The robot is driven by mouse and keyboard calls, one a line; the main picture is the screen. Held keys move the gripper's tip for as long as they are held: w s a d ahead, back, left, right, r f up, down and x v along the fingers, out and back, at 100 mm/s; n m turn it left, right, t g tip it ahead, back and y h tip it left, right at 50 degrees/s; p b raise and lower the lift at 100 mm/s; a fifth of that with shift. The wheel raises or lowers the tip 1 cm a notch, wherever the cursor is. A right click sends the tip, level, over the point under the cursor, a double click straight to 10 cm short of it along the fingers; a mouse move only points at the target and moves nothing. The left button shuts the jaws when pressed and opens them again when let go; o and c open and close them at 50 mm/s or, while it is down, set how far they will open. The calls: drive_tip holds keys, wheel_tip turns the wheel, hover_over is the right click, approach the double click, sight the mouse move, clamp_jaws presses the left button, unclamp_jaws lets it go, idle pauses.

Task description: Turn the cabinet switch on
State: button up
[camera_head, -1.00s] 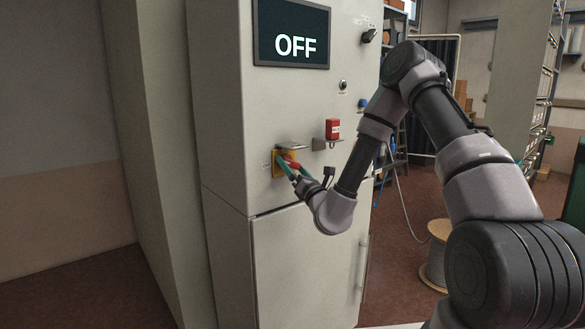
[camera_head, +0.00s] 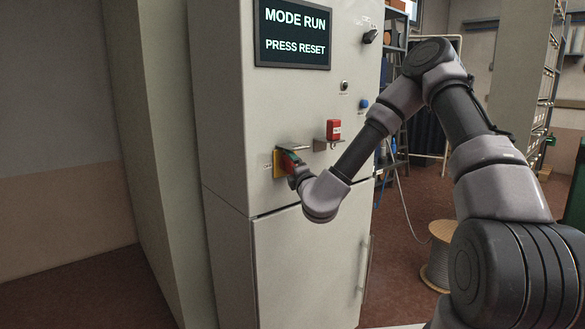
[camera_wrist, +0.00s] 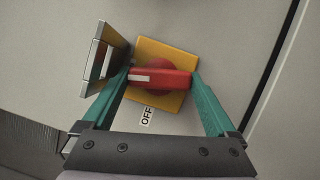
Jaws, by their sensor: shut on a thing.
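The cabinet switch is a red rotary handle (camera_wrist: 160,78) on a yellow square plate (camera_wrist: 172,52). A small OFF label (camera_wrist: 146,116) is beside the plate in the wrist view. My gripper (camera_wrist: 162,76) has its teal fingers on the two ends of the red handle and is shut on it. In the head view my gripper (camera_head: 291,162) is against the yellow plate (camera_head: 277,165) on the grey cabinet (camera_head: 225,110) and hides most of the handle. The cabinet display (camera_head: 293,33) reads MODE RUN, PRESS RESET.
A metal bracket (camera_wrist: 108,58) juts out close beside the switch. A red padlock-like block (camera_head: 333,130) hangs on a small ledge to the right. A key switch (camera_head: 343,85), blue button (camera_head: 364,103) and black knob (camera_head: 369,36) are higher up. A cable spool (camera_head: 437,265) stands on the floor.

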drive_tip(key=shift+s+m, duration=0.1)
drive_tip(key=shift+m, duration=0.5)
drive_tip(key=shift+g, duration=0.3)
drive_tip(key=o, duration=1)
